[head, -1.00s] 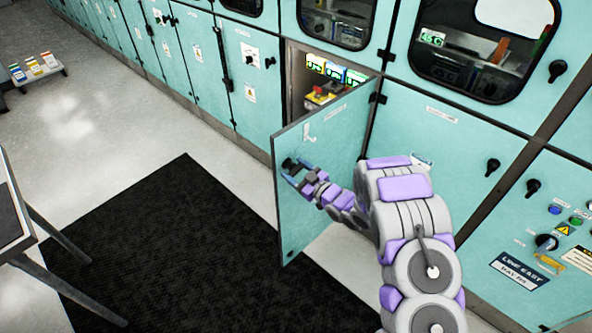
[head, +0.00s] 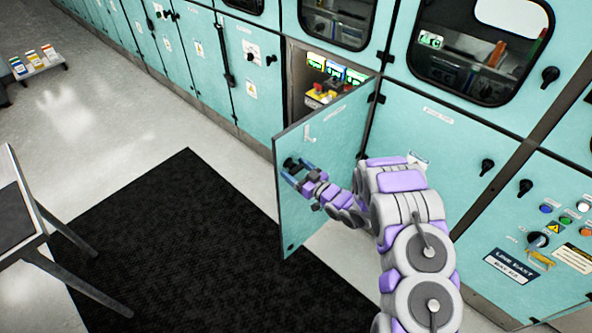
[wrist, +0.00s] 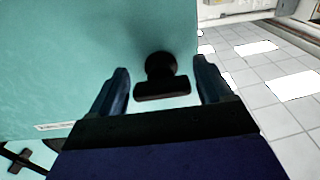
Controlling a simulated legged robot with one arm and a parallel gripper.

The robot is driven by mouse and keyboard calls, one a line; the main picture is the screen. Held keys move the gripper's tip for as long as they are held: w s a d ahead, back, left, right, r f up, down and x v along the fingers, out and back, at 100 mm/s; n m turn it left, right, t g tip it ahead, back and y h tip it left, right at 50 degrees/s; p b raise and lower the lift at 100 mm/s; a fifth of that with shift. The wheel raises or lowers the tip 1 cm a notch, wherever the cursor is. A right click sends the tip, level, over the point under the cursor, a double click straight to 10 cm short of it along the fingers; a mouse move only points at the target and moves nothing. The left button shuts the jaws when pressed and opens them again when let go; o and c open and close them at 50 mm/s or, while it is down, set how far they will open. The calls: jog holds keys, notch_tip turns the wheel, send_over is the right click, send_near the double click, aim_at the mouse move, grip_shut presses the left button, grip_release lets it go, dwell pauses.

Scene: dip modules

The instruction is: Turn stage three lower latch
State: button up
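A teal cabinet door (head: 322,150) stands swung open in the head view, with lit modules inside the compartment behind it. A black T-shaped latch handle (wrist: 162,78) sits on the door face near its edge in the wrist view, its crossbar roughly level in the picture. My gripper (head: 292,172) is at the door's outer edge. In the wrist view my gripper (wrist: 165,88) is open, one blue finger on each side of the latch. Gaps show between the fingers and the crossbar, so I cannot see it touching.
Green-lit modules (head: 335,70) and a red and yellow part (head: 320,95) are inside the open compartment. Closed teal cabinets line the wall. A black mat (head: 180,240) covers the floor; a table (head: 20,215) stands at left. Floor beside the door is clear.

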jog(key=shift+o, duration=0.5)
jog(key=p+v, duration=0.1)
jog(key=v, duration=1.6)
jog(key=shift+s, duration=0.2)
jog(key=shift+d+f, duration=0.1)
jog(key=shift+d, duration=0.05)
